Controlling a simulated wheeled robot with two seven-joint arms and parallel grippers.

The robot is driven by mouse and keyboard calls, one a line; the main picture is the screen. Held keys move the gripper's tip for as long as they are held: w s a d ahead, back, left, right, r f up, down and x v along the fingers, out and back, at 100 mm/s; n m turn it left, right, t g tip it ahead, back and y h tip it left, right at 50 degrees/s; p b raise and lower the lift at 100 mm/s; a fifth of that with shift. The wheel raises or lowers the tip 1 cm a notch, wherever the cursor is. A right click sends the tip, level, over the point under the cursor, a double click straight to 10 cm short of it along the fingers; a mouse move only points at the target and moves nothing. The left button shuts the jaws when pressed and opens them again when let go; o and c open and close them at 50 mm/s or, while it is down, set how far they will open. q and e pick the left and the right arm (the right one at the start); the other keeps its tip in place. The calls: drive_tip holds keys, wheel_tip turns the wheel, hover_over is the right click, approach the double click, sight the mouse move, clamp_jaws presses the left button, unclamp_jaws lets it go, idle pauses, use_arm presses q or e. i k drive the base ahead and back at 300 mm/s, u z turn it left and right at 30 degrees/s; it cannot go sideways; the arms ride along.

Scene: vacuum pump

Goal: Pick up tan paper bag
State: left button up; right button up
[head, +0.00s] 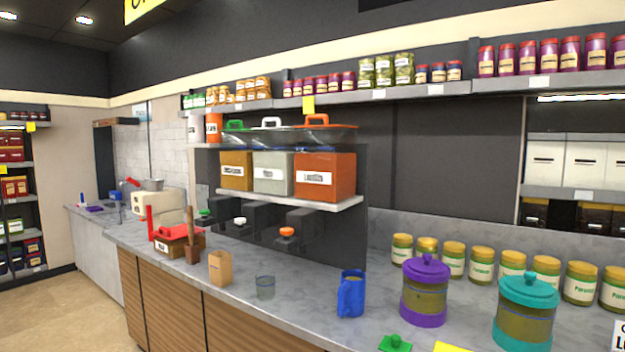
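A tan paper bag (220,268) stands upright on the grey marble counter (320,318), close to its front edge in the head view. A small clear grey cup (265,287) stands to its right, apart from it. A dark brown wooden thing (192,243) stands behind it to the left. Neither of my grippers is in view.
A blue mug (351,293), a purple-lidded jar (425,291) and a teal-lidded jar (525,313) stand to the right. A red-topped box (177,240) is at the left. A shelf with labelled boxes (304,176) hangs over the counter behind.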

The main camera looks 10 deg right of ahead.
sight(220, 263)
drive_tip(key=u, duration=0.4)
drive_tip(key=i, duration=1.2)
drive_tip(key=u, duration=0.05)
